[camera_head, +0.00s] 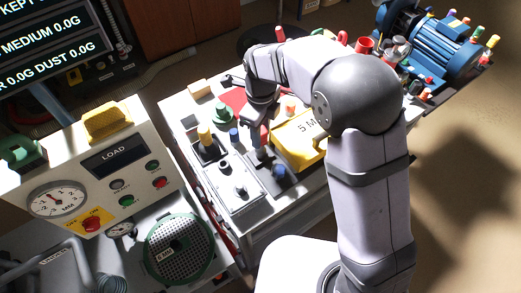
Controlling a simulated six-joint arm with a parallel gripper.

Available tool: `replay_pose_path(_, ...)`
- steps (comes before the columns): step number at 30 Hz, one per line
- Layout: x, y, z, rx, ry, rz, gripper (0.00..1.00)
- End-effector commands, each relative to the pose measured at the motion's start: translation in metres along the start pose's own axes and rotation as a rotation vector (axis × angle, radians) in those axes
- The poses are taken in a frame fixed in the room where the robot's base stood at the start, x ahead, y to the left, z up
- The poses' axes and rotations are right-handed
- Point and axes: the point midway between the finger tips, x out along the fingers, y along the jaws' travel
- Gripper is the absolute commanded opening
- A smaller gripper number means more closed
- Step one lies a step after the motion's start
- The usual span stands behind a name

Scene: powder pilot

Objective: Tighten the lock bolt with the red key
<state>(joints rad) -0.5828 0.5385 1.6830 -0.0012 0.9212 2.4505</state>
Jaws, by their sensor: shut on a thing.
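My gripper (260,128) points down over the white work table, between the grey plate and the yellow tray. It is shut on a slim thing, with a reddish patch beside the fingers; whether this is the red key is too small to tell. A grey upright piece (262,154) stands just below the fingertips; I cannot tell if they touch. I cannot make out the lock bolt for certain. The light grey plate (232,199) to the lower left carries dark knobs.
The yellow tray (291,155) lies close right of my gripper. A blue knob (281,171), yellow cylinder (205,134) and green piece (222,113) stand nearby. A blue machine (440,50) fills the back right. The load panel (110,160) and round green sieve (180,248) are left.

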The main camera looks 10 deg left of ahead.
Motion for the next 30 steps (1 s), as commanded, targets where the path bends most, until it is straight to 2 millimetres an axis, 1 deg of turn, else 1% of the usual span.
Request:
replay_pose_path(6, 0.000, -0.001, 0.001, 0.015, -0.003, 0.000, 0.00)
replay_pose_path(7, 0.000, -0.001, 0.001, 0.015, -0.003, 0.000, 0.40)
replay_pose_path(9, 0.000, -0.001, 0.001, 0.014, -0.003, 0.000, 0.54)
replay_pose_path(20, -0.002, 0.000, 0.001, 0.010, -0.002, 0.000, 0.54)
replay_pose_path(26, -0.019, -0.001, 0.001, 0.010, -0.005, -0.003, 0.54)
replay_pose_path(30, -0.039, -0.001, 0.001, 0.011, -0.006, -0.003, 0.54)
